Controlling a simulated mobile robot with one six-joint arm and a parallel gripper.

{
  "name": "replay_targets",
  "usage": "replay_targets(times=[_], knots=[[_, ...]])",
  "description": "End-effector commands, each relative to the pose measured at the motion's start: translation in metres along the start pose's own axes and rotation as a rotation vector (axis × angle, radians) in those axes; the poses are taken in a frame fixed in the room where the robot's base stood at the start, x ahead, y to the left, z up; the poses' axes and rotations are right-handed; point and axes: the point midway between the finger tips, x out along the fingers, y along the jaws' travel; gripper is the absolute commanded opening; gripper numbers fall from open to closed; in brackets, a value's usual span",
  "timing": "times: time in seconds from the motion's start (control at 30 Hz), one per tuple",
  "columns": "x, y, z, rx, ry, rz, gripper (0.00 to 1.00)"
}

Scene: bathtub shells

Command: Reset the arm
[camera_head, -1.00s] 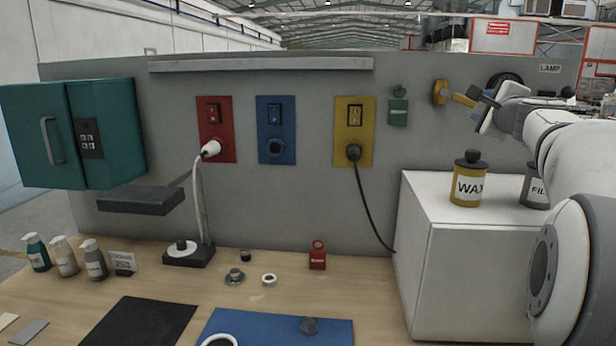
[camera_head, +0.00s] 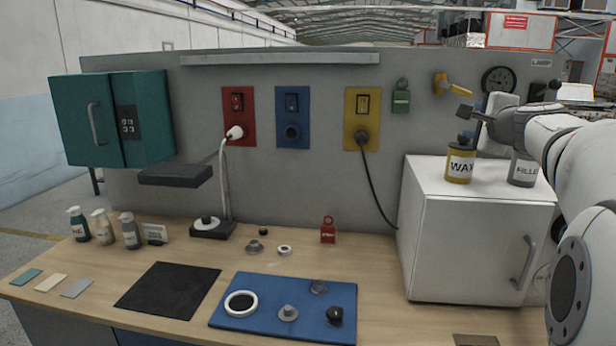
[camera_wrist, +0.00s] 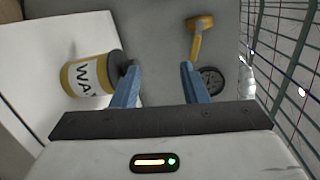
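My gripper (camera_wrist: 160,67) is open in the wrist view, its two blue fingers apart with only grey wall between them. In the head view my gripper (camera_head: 468,124) is at the right, in front of the grey panel and above the white cabinet (camera_head: 472,209). The wax jar (camera_head: 459,165) stands on the cabinet; in the wrist view the wax jar (camera_wrist: 88,76) is left of the fingers. A yellow lever (camera_head: 458,87) on the panel is beyond the gripper; it also shows in the wrist view (camera_wrist: 197,41).
A filler jar (camera_head: 523,169) stands on the cabinet close to my arm. A clock (camera_head: 498,80) hangs on the panel. A wire rack (camera_wrist: 285,60) shows at the right of the wrist view. The workbench holds a blue mat (camera_head: 255,318) with several parts.

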Motion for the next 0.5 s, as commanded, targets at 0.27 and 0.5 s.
replay_targets(times=[0.27, 0.5], knots=[[-0.025, 0.075, 0.067, -0.263, -0.138, 0.202, 0.4], [-0.097, 0.201, 0.138, -0.677, -0.391, 0.501, 0.4]])
